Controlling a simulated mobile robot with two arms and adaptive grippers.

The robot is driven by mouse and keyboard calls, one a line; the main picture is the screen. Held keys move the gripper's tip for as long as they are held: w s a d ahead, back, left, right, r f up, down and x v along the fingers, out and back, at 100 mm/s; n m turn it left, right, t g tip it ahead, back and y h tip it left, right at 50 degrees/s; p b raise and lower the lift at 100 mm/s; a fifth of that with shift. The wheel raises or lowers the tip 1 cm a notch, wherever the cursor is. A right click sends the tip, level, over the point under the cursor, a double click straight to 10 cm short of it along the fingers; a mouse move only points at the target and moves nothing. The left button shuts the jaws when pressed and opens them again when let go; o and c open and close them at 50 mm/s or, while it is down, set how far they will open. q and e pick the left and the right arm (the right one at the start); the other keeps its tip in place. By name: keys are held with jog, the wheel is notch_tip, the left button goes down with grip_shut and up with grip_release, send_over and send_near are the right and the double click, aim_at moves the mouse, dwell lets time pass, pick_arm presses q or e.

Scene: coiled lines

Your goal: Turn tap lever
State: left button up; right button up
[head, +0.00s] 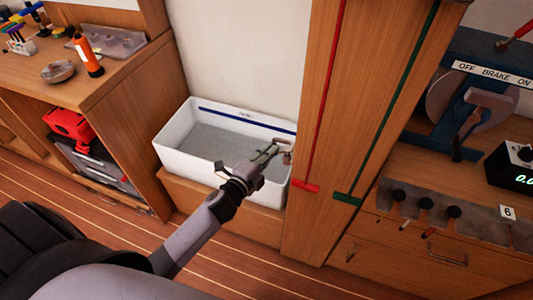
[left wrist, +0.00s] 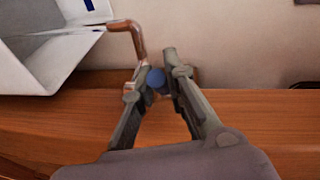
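The tap shows in the left wrist view as a bent copper spout (left wrist: 137,38) reaching left towards the white basin. A round blue knob (left wrist: 156,78), which looks like the end of the tap lever, sits between my left fingertips. My left gripper (left wrist: 157,72) is closed in on it, one finger on each side, with no clear gap. In the head view my left gripper (head: 272,150) is at the right rim of the white basin (head: 180,160), beside the small tap (head: 287,152). The gripper partly hides the tap. My right gripper is out of view.
A wooden post with a red line (head: 325,100) and a green line (head: 395,90) stands right of the basin. A workbench (head: 115,75) with an orange bottle (head: 88,58) is at left. A brake rig (head: 465,105) and a numbered hook strip (head: 455,222) are at right.

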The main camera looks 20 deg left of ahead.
pick_arm(q)
jog(key=o, duration=0.4)
jog(key=shift+o, duration=0.2)
jog(key=s+a+r, duration=0.1)
jog(key=s, duration=1)
jog(key=shift+s+a+r, duration=0.3)
jog(key=shift+s+a, duration=0.05)
jog(key=shift+s, duration=0.05)
